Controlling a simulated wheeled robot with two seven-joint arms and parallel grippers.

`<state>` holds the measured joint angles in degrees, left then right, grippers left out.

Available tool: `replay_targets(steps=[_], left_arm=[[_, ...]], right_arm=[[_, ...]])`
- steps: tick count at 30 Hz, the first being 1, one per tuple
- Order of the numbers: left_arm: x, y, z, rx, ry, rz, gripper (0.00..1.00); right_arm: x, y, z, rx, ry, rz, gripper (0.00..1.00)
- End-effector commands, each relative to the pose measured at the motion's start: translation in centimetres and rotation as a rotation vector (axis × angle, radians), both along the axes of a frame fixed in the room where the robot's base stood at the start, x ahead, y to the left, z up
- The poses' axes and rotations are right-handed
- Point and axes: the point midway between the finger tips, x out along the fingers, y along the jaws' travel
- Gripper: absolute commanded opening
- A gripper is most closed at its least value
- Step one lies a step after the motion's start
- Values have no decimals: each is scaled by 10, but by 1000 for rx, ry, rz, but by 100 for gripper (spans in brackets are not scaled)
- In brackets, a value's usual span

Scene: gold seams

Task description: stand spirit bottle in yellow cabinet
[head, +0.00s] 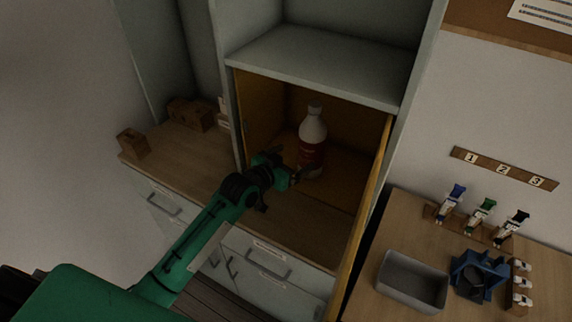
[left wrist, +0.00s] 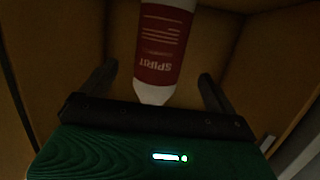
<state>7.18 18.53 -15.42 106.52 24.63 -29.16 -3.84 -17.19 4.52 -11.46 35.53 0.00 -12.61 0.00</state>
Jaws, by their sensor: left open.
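The spirit bottle (head: 312,135) is white with a dark red label and stands upright inside the yellow cabinet (head: 262,112). In the left wrist view the bottle (left wrist: 162,45) shows its label reading SPIRIT, upside down in the picture. My left gripper (head: 293,172) is at the cabinet's opening, low in front of the bottle. Its two fingers (left wrist: 155,85) are spread apart, with the bottle between or just beyond them; contact does not show. The yellow cabinet door (head: 362,215) is swung open on the right. My right gripper is not in view.
A grey shelf (head: 310,62) lies above the cabinet. Brown boxes (head: 190,114) stand on the wooden counter at left. At right, a table carries a grey bin (head: 412,281), a blue holder (head: 478,275) and several small bottles below a numbered strip (head: 503,169).

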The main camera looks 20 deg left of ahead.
Motion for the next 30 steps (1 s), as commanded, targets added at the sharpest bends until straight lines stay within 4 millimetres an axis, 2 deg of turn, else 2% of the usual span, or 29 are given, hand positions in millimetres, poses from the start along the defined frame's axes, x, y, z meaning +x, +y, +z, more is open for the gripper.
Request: replay_targets(steps=[3, 7, 25, 28, 30], left_arm=[[-13, 6, 2, 0, -1, 1, 93], [-20, 9, 4, 1, 1, 1, 93], [-25, 8, 2, 3, 11, 0, 93], [-41, 5, -12, 20, 62, 1, 93], [-62, 2, -27, 44, 128, 5, 93]], right_arm=[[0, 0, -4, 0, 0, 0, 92], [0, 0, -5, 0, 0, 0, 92], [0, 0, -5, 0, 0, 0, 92], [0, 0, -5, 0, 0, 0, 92], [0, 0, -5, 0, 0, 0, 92]])
